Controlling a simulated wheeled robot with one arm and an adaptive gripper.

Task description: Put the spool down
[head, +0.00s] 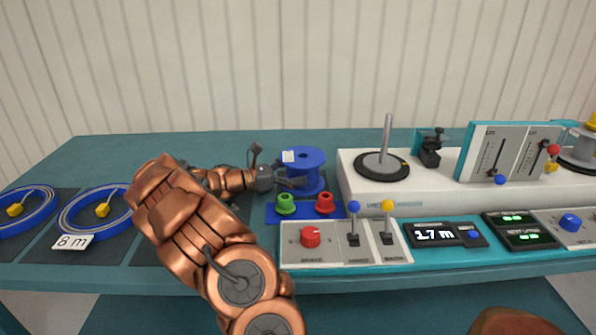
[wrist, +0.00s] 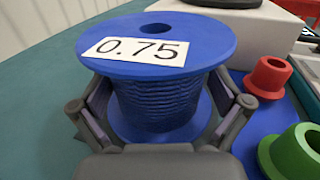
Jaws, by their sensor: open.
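The blue spool (head: 309,165) stands upright on the teal table, left of the white machine, in the head view. In the wrist view the spool (wrist: 200,35) fills the middle, with a white label reading 0.75 on its top flange and blue cable wound on its core. My gripper (head: 293,183) reaches it from the left. In the wrist view my gripper (wrist: 160,106) has one finger on each side of the core, between the two flanges. The jaws are open; whether the fingers touch the spool is hard to tell. The lower flange appears to rest on the table.
A green cone (head: 286,204) and a red cone (head: 324,204) sit on a blue plate (head: 304,217) just in front of the spool. The white machine (head: 360,195) with an upright spindle (head: 386,140) stands close on the right. Coiled cables (head: 95,212) lie at left. Table behind is clear.

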